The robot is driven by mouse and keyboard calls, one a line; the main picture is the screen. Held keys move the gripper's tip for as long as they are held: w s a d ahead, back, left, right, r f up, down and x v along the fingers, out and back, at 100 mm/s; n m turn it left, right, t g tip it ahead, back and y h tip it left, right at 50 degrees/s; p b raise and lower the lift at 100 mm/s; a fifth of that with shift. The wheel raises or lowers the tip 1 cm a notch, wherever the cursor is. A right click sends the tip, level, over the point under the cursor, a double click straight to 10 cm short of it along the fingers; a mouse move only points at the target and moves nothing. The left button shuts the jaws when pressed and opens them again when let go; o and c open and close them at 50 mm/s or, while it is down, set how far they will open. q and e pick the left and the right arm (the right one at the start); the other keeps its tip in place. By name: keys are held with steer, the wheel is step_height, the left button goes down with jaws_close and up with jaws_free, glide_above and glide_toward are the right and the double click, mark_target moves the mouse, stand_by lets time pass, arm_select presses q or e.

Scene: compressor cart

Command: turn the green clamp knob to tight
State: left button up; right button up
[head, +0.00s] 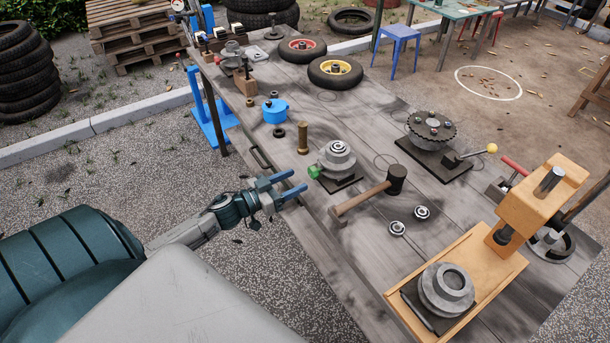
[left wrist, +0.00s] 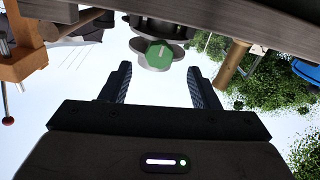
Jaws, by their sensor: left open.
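The green clamp knob (head: 314,172) sticks out from the left side of a grey stepped metal fixture (head: 338,157) near the table's left edge. In the left wrist view the knob (left wrist: 158,56) is a round green face with a pale line across it, seen between and beyond the fingertips. My left gripper (head: 288,185) is open, with blue fingers pointing at the knob from its left, a short gap away. The same gripper (left wrist: 160,82) shows empty in the left wrist view. My right gripper is not in view.
A wooden press (head: 480,255) fills the table's near right. The table's left edge (head: 300,215) runs close beneath my gripper.

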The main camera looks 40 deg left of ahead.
mark_target(310, 174)
arm_select(q)
steer(key=shift+p+x, duration=0.65)
steer(key=shift+x, duration=1.65)
steer(key=c, duration=1)
